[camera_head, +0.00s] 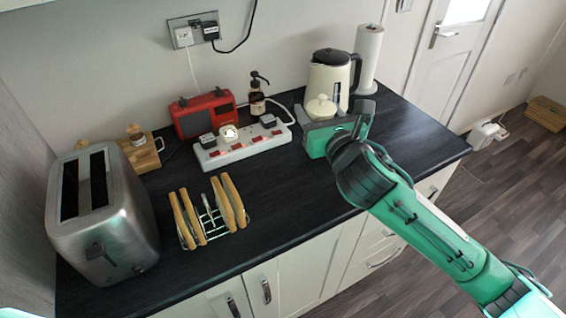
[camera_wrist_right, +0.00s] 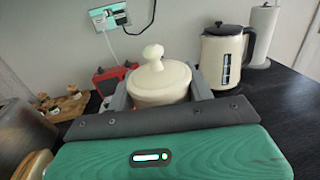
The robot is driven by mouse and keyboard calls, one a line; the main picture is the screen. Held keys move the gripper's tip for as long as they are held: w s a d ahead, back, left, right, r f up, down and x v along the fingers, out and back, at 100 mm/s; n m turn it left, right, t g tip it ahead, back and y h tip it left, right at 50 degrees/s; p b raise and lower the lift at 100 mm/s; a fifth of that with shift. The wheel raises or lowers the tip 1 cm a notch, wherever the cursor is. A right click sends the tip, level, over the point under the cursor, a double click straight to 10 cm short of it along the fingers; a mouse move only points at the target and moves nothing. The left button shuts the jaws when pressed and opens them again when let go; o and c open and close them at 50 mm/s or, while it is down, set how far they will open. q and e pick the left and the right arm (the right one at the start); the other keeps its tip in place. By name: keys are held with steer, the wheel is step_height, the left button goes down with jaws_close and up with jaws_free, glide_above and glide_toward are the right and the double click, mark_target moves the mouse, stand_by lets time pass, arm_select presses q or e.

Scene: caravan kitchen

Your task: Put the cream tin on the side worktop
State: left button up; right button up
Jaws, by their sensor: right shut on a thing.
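The cream tin (camera_head: 320,107) is a small round cream pot with a knobbed lid, upright in front of the kettle in the head view. In the right wrist view the tin (camera_wrist_right: 160,84) sits between the two grey fingers. My right gripper (camera_head: 325,116) is shut on it; its green body hides the tin's lower part. I cannot tell whether the tin's base touches the dark worktop (camera_head: 285,205). My left gripper is not in view.
The cream kettle (camera_head: 328,80) and paper roll (camera_head: 367,58) stand close behind the tin. A white power strip (camera_head: 243,146) and red radio (camera_head: 203,114) are to its left. A toast rack (camera_head: 210,211) and steel toaster (camera_head: 103,212) stand farther left. The worktop's front middle is clear.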

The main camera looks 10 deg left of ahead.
step_height(320, 180, down, 19)
steer(key=shift+f+b, duration=0.15)
steer(key=shift+b, duration=0.3)
steer(key=shift+f, duration=0.1)
steer(key=shift+f, duration=0.2)
steer(key=o, duration=1)
steer(key=shift+r, duration=0.1)
